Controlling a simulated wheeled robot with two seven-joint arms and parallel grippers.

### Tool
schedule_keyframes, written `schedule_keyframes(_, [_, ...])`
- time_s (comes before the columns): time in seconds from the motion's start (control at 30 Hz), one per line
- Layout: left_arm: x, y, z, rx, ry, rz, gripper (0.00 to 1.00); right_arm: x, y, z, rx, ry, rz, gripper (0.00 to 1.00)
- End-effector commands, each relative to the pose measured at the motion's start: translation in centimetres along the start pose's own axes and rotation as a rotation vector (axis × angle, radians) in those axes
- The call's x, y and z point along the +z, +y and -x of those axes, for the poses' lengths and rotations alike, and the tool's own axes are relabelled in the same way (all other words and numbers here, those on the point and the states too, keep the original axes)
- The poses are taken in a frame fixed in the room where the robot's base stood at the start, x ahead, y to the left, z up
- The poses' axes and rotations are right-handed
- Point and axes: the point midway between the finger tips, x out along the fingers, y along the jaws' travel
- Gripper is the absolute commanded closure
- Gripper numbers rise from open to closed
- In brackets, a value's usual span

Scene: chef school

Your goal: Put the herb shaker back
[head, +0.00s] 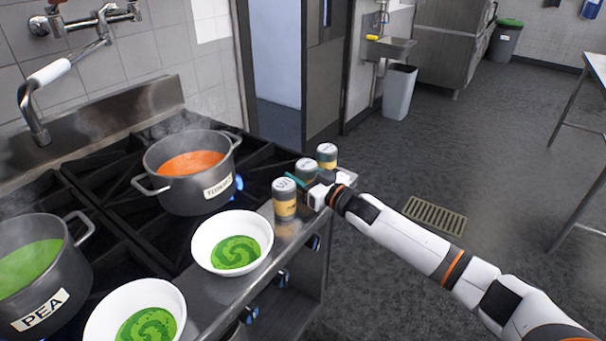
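Three small shakers with pale, marked lids stand in a row at the right end of the stove's front ledge. The nearest shaker (285,204) has a yellow-tan label, and so does the farthest shaker (327,157). The middle shaker (306,168) looks greenish, and its lower part is hidden by my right gripper (308,184). My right gripper is right at this middle shaker, with a teal part showing at its left side. I cannot tell whether the fingers are closed on it. Which shaker holds herbs is too small to read. My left gripper is out of view.
A steaming pot labelled TOM (192,185) and a PEA pot (38,280) stand on the burners. Two white bowls of green soup, the far bowl (203,240) and the near bowl (95,325), sit by the ledge. Open floor lies to the right.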

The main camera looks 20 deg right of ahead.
Motion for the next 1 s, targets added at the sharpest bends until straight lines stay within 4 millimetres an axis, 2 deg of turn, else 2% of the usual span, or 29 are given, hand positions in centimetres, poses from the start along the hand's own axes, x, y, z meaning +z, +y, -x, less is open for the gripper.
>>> schedule_keyframes(0.03, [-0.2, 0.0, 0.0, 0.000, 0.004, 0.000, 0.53, 0.0, 0.0, 0.0, 0.000, 0.001, 0.000, 0.39])
schedule_keyframes(0.1, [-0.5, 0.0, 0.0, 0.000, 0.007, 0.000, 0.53, 0.0, 0.0, 0.0, 0.000, 0.001, 0.000, 0.30])
schedule_keyframes(0.47, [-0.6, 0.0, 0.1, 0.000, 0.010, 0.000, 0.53, 0.2, 0.0, 0.3, 0.000, 0.002, 0.000, 0.30])
schedule_keyframes(0.57, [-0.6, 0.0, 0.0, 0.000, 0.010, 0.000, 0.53, 0.0, -0.1, 1.7, -0.001, 0.004, -0.001, 0.30])
schedule_keyframes(0.8, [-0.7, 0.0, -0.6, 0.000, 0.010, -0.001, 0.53, 0.0, 0.0, 7.0, 0.000, 0.005, 0.000, 0.30])
schedule_keyframes(1.0, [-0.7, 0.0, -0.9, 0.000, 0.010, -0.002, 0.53, 0.1, 0.0, 10.4, -0.001, 0.004, 0.000, 0.30])
